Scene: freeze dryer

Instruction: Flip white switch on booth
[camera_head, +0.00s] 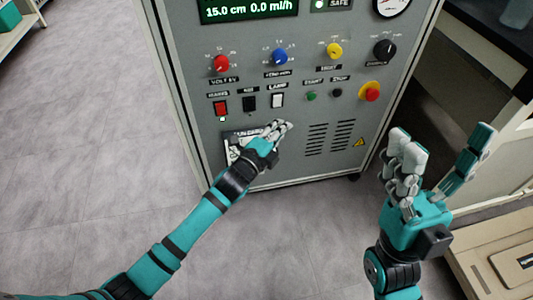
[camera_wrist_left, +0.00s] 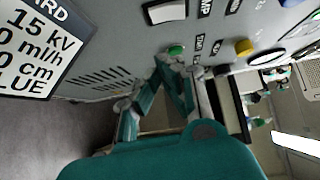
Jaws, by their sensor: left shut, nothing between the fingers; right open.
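The white switch (camera_head: 278,101) is a small upright rocker in a dark frame under the LAMP label on the grey booth panel (camera_head: 205,135). It also shows at the top of the left wrist view (camera_wrist_left: 165,11). My left gripper (camera_head: 283,127) is shut and empty just below the white switch, with its fingertips close to the panel. Whether they touch it I cannot tell. My right gripper (camera_head: 445,143) is open and empty to the right of the booth, its fingers pointing up.
A red switch (camera_head: 221,108) and a black switch (camera_head: 249,103) sit left of the white one. A green button (camera_head: 311,96) and a red-yellow stop button (camera_head: 371,91) are to the right. Cardboard (camera_head: 490,240) lies at lower right. The floor at left is clear.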

